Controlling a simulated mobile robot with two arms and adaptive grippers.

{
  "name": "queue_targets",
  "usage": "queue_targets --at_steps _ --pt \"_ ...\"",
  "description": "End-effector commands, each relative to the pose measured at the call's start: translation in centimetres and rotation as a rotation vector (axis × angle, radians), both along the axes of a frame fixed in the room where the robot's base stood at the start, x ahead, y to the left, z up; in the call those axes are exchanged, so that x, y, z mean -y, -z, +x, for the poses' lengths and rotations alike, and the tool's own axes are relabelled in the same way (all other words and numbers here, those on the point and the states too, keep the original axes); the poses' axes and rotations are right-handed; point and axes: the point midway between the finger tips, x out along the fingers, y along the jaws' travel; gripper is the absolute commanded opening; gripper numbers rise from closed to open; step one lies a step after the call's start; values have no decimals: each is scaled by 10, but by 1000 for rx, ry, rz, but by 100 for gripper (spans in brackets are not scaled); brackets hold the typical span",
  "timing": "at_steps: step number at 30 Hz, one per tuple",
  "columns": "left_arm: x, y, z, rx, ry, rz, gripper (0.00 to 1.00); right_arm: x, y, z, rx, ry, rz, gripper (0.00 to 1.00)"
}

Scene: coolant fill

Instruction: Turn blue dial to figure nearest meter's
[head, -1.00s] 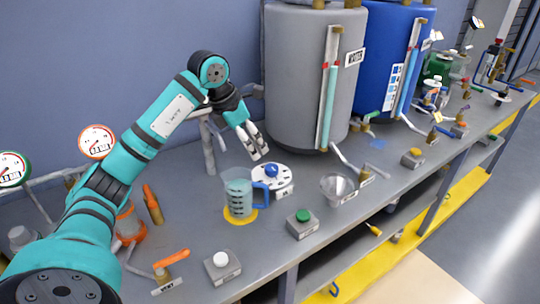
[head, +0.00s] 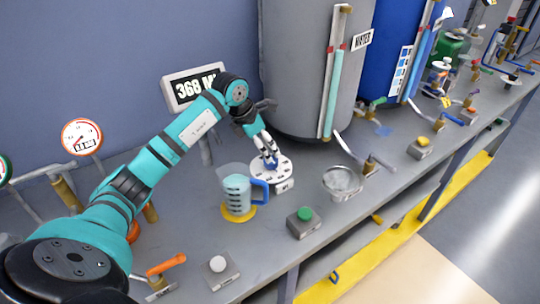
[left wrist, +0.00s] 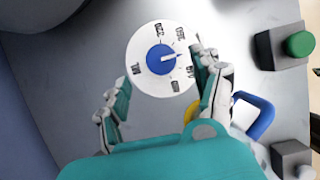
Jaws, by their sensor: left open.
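The blue dial knob (left wrist: 160,59) sits at the centre of a round white plate (left wrist: 141,44) with several figures printed around it, too blurred to read surely. Its white pointer faces right in the left wrist view, between two figures. In the head view the white plate (head: 284,173) lies on the bench behind the measuring jug. My left gripper (head: 268,157) is just above the dial, fingers down. In the left wrist view my left gripper (left wrist: 160,68) is open, its fingers on either side of the dial. The meter display (head: 186,91) reads "368 M", its right end hidden by my arm.
A jug with a blue handle (head: 238,190) stands close to the dial on a yellow disc. A green button box (head: 304,221), a white button box (head: 220,270) and a metal funnel (head: 341,181) are nearby. A grey tank (head: 300,70) rises behind.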

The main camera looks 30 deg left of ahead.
Motion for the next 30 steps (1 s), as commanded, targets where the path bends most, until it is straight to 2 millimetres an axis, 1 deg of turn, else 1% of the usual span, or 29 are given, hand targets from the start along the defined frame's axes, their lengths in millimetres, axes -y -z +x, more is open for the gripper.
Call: queue_targets --at_steps 1,4,6,9,15,22,30 --pt "3 10 3 -3 1 -3 67 -2 -3 7 11 1 2 0" --pt "6 27 10 -2 0 -2 67 -6 -6 18 29 2 9 0" --pt "7 37 14 -3 1 -3 67 -10 -8 21 34 4 14 0" --pt "9 47 18 -1 0 -3 67 -15 -8 21 34 5 19 0" --pt "10 56 21 1 1 0 67 -16 -8 15 24 6 20 0" --pt "10 57 22 0 1 0 67 -11 -8 8 12 5 14 0" --pt "10 57 21 0 1 0 31 -7 -8 8 13 2 8 0"
